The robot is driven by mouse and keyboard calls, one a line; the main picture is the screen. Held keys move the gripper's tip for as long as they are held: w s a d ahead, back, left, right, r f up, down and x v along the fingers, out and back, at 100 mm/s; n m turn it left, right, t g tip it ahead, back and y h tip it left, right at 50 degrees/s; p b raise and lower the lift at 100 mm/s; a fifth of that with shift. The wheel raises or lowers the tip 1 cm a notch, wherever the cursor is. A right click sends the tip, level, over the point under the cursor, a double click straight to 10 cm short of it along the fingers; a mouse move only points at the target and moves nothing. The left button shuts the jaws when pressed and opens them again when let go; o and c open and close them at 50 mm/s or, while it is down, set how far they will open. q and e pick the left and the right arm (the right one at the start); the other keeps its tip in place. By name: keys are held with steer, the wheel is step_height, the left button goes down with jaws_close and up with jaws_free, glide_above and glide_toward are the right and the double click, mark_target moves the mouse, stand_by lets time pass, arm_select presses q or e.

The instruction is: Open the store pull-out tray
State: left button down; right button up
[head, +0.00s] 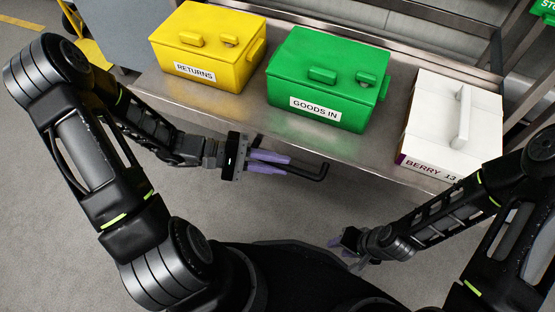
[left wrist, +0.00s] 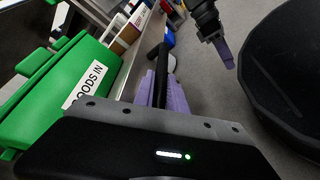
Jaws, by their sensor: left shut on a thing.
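My left gripper (head: 288,164) is at the front edge of the metal bench, its purple fingers shut on a black bar handle (head: 321,174). The handle sticks out below the bench edge and bends at its right end. In the left wrist view the purple fingers (left wrist: 164,92) close around the same black bar (left wrist: 161,58). The tray body behind the handle is hidden under the bench top. My right gripper (head: 343,243) hangs low at the lower right, apart from the bench; its finger gap is unclear. It also shows in the left wrist view (left wrist: 226,54).
On the metal bench (head: 240,115) stand a yellow RETURNS box (head: 222,65), a green GOODS IN box (head: 315,90) and a white box (head: 430,118) marked BERRY. A green sign (head: 547,8) is cut off at the top right. Grey floor lies clear in front.

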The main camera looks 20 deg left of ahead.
arm_select(q)
steer(key=c, duration=1.4)
jaws_free()
steer(key=shift+o, duration=0.2)
steer(key=p+v, duration=0.1)
steer(key=v, duration=0.6)
steer(key=shift+a, duration=0.4)
steer(key=shift+s+a, duration=0.1)
